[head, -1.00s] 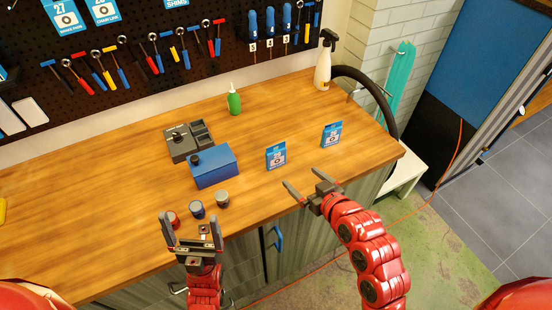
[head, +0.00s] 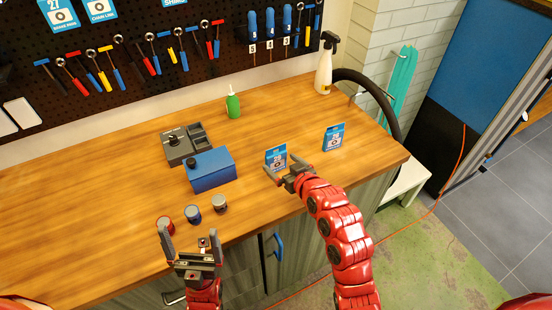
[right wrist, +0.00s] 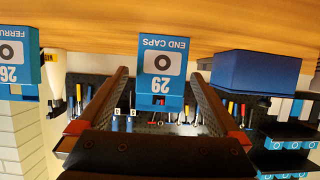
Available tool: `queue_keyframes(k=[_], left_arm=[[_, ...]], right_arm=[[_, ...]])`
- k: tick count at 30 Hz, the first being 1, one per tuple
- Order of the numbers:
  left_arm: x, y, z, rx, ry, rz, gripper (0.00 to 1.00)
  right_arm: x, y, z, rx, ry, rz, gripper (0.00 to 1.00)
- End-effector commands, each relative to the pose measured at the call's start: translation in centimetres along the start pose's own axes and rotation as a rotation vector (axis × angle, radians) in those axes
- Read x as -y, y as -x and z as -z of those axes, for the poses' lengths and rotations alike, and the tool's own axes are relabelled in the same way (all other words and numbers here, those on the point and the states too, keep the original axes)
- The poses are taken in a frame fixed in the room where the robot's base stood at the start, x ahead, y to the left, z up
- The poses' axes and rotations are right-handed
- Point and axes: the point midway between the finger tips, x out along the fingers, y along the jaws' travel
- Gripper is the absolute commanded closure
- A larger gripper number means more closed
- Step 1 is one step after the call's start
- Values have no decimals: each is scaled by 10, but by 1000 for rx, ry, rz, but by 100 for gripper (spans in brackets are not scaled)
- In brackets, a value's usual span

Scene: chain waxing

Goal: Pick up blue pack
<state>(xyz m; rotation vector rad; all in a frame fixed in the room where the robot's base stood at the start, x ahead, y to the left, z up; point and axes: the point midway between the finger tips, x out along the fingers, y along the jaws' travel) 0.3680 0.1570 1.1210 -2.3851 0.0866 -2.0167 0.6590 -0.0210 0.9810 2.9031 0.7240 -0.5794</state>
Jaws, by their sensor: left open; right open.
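A small blue-and-white pack (head: 276,155) stands upright on the wooden workbench. In the right wrist view, which is upside down, this pack (right wrist: 163,58) reads "29 END CAPS". My right gripper (head: 279,166) is open at the pack's near side; in the wrist view its fingers (right wrist: 160,76) lie on either side of the pack, apart from it. A second blue pack (head: 334,137) stands further right; in the wrist view it (right wrist: 18,62) reads "26" and is cut off. My left gripper (head: 190,236) is open and empty at the bench's front edge.
A blue box (head: 213,172) stands left of the pack, with a grey tray (head: 180,147) behind it. Three small round containers (head: 193,214) sit near the front edge. A green bottle (head: 233,106) and white spray bottle (head: 324,68) stand at the back.

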Motion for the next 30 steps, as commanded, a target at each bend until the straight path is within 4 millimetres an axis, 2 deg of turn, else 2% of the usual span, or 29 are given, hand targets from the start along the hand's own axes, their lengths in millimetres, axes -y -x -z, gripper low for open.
queue_keyframes(k=[1, 3, 9, 19, 30], left_arm=[[0, -10, 2, 0, 0, 0, 0], [1, -16, 3, 0, 0, 0, 0], [1, -21, 4, 0, 0, 0, 0], [1, -21, 4, 0, 0, 0, 0], [1, -21, 4, 0, 0, 0, 0]], right_arm=[[2, -5, 6, 0, 1, 2, 0], [3, -14, 4, 4, 0, 3, 0], [3, -34, 2, 2, 0, 2, 0], [2, -38, 0, -2, 1, -1, 0], [2, -38, 0, -1, 0, 0, 67]])
